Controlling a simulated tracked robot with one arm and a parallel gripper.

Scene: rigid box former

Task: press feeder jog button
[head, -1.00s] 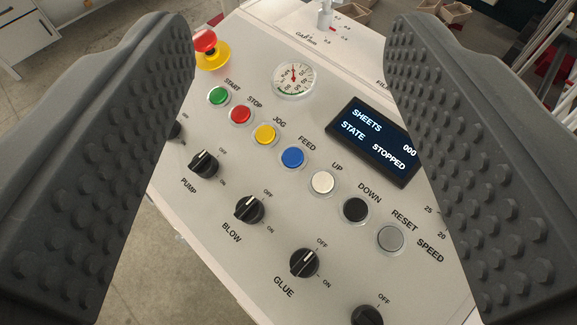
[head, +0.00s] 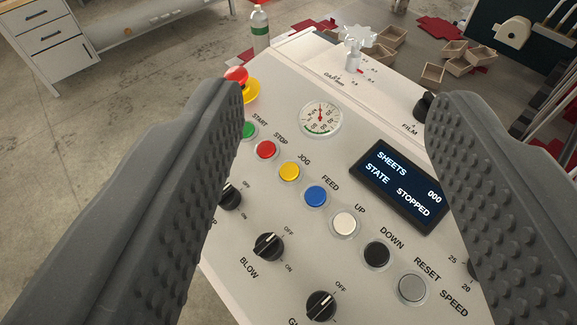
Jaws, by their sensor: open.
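The yellow button (head: 289,172) labelled JOG sits in the diagonal row on the pale control panel (head: 240,275). It lies between the red STOP button (head: 265,150) and the blue FEED button (head: 315,196). My gripper (head: 333,105) is open and empty, with one dark studded finger at each side of the view. The yellow button shows in the gap between the fingers, nearer the left one. No contact with it is visible. The left finger partly covers the green START button (head: 250,130).
White UP (head: 344,223), black DOWN (head: 376,254) and grey RESET (head: 412,288) buttons continue the row. Black knobs (head: 268,247) lie below it. The display (head: 402,184) reads SHEETS 000, STATE STOPPED. A red emergency knob (head: 237,75), gauge (head: 320,117) and bottle (head: 260,28) stand beyond.

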